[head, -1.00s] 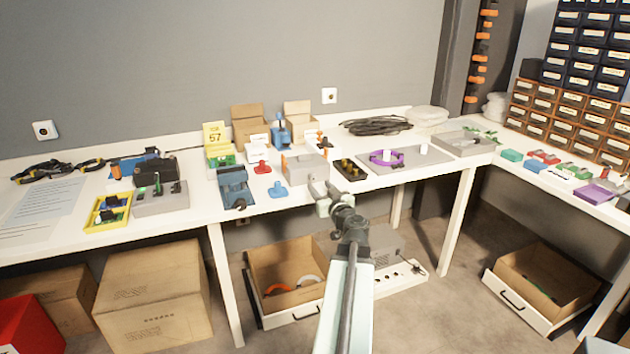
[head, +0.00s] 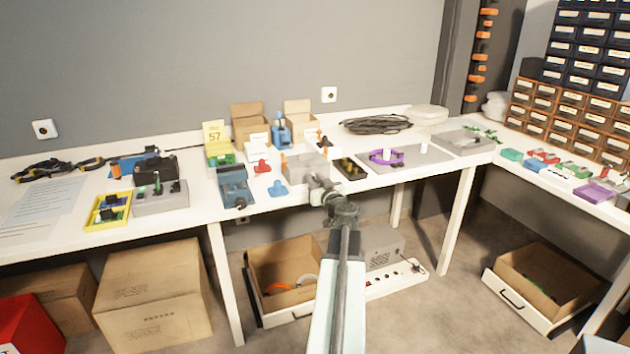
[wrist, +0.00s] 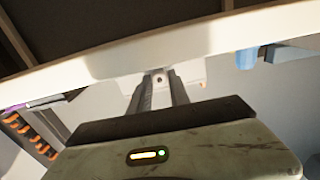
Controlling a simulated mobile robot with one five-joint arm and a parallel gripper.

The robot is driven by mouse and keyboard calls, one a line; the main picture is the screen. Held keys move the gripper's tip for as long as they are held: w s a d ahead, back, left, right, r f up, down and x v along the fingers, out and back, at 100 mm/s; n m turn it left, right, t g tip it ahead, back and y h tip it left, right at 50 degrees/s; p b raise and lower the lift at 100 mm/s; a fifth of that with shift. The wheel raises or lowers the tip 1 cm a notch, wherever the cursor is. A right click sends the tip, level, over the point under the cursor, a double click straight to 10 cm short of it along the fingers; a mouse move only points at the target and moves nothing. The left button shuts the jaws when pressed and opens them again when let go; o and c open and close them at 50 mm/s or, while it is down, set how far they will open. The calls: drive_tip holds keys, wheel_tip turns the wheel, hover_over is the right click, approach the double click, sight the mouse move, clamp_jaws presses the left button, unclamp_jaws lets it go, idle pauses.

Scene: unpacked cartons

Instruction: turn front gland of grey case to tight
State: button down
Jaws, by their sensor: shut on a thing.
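The grey case (head: 304,166) stands at the front edge of the long white table in the head view. My gripper (head: 318,184) reaches its front side from the near side, at about table-top height. In the wrist view, which looks upside down, the two dark fingers (wrist: 160,84) are shut on a small pale part with a dark hole, the front gland (wrist: 158,78). The fingers hide most of the gland, and its turn angle cannot be read. In the head view the gripper hides the gland.
A blue vise (head: 235,186) and a blue knob piece (head: 278,188) are left of the case. A dark block with brass parts (head: 348,168) and a grey plate with a purple ring (head: 386,157) are to its right. An open carton (head: 285,265) lies below the table.

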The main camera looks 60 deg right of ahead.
drive_tip(key=shift+m, duration=0.3)
drive_tip(key=m, duration=0.3)
drive_tip(key=shift+m, duration=0.4)
drive_tip(key=m, duration=0.4)
drive_tip(key=shift+d+m, duration=0.1)
drive_tip(key=shift+m, duration=0.3)
drive_tip(key=c, duration=1.2)
unclamp_jaws()
drive_tip(key=shift+s, duration=0.1)
